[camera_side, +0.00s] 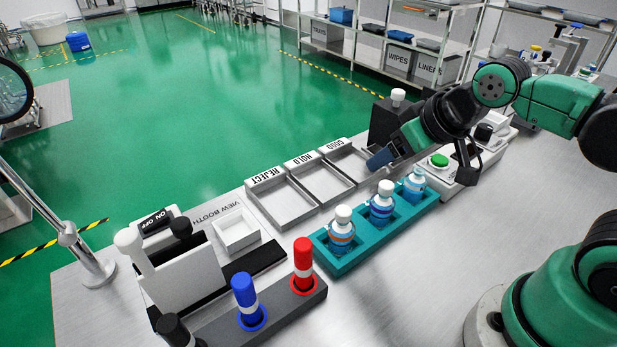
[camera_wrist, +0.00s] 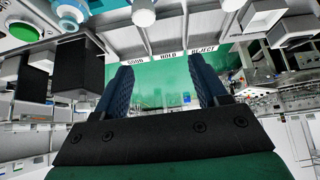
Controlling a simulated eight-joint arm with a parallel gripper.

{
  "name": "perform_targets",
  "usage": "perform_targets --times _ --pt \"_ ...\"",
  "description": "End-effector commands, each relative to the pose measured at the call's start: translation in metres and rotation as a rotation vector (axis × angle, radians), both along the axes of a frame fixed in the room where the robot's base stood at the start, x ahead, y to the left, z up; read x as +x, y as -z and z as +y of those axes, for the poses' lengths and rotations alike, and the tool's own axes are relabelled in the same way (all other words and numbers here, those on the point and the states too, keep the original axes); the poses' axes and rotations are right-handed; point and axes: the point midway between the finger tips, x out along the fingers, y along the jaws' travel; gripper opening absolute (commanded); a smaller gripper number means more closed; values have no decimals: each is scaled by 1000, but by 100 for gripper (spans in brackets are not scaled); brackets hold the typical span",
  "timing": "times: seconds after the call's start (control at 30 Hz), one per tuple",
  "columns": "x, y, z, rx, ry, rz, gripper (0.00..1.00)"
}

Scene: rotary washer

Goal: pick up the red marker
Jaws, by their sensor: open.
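The red marker (camera_side: 303,258) stands upright in a dark grey holder (camera_side: 290,317), at the holder's right end. It has a white band, and a red ring surrounds its base. A blue marker (camera_side: 244,291) and a black marker (camera_side: 172,330) stand left of it in the same row. My gripper (camera_side: 378,160) is up and to the right of the red marker, near the GOOD tray, well apart from it. In the wrist view, my gripper (camera_wrist: 166,85) shows its two blue fingers spread with nothing between them. The red marker is not visible in the wrist view.
A teal rack (camera_side: 385,233) with 3 capped vials stands right of the red marker. REJECT, HOLD and GOOD trays (camera_side: 282,205) lie behind it. A white-grey stand (camera_side: 180,275) is close on the left. Bare metal table (camera_side: 400,300) lies in front right.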

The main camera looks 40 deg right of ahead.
Motion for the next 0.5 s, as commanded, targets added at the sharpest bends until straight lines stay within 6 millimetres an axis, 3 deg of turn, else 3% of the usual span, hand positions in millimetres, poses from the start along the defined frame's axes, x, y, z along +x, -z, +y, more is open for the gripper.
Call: perform_targets --times 0.17,0.37,0.5 --pt "0 -13 0 0 0 0 66" --pt "0 -51 0 0 0 0 66" --pt "4 -54 29 73 11 107 66"
